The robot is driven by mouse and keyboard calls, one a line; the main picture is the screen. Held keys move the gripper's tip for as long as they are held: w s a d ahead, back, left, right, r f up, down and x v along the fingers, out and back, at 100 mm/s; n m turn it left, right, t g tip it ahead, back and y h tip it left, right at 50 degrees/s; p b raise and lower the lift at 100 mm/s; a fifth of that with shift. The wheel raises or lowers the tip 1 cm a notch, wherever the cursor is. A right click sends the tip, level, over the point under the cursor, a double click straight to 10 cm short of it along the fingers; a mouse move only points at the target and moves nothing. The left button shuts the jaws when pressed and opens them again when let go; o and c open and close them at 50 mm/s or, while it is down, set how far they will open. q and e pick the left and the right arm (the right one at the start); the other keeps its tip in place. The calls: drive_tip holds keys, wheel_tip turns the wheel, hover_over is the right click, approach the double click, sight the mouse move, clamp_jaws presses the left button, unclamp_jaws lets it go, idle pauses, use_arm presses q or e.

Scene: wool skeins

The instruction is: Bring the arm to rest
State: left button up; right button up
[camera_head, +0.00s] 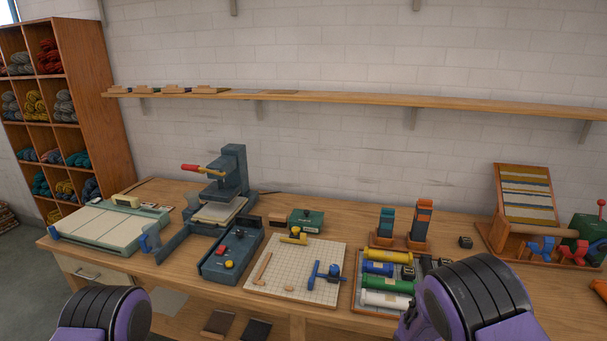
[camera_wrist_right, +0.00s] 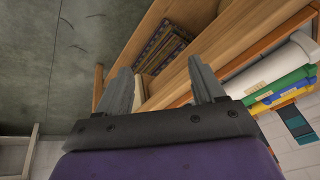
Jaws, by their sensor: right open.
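My right gripper (camera_wrist_right: 157,66) shows in the right wrist view with its two grey fingers spread apart and nothing between them. Beyond the fingers are the wooden workbench's front edge and an open space under the top. In the head view, the purple and black link of my right arm (camera_head: 472,300) stands at the lower right, in front of the bench and covering part of the roll tray. My left arm (camera_head: 103,315) shows as a similar link at the lower left, in front of the bench. Neither gripper's fingers show in the head view.
The workbench (camera_head: 345,228) carries a press (camera_head: 233,170), a gridded board (camera_head: 300,268), a tray with coloured rolls (camera_head: 388,282) and a winder (camera_head: 590,232). A cubby shelf of wool (camera_head: 95,75) stands left. Floor (camera_head: 35,280) is clear at far left.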

drive_tip(key=s+f+n+b, duration=0.1)
drive_tip(key=s+f+b, duration=0.2)
drive_tip(key=s, duration=0.8)
drive_tip(key=s+d+f+n+b, duration=0.1)
drive_tip(key=s+f+n+b, duration=0.1)
drive_tip(key=s+f+b, duration=0.2)
drive_tip(key=s+f+n+h+b, duration=0.1)
drive_tip(key=s+f+b, duration=0.2)
drive_tip(key=s+f, duration=0.6)
drive_tip(key=s, duration=0.9)
drive_tip(key=shift+s+d+n, duration=0.25)
drive_tip(key=shift+s+n, duration=0.05)
drive_tip(key=shift+s, duration=0.1)
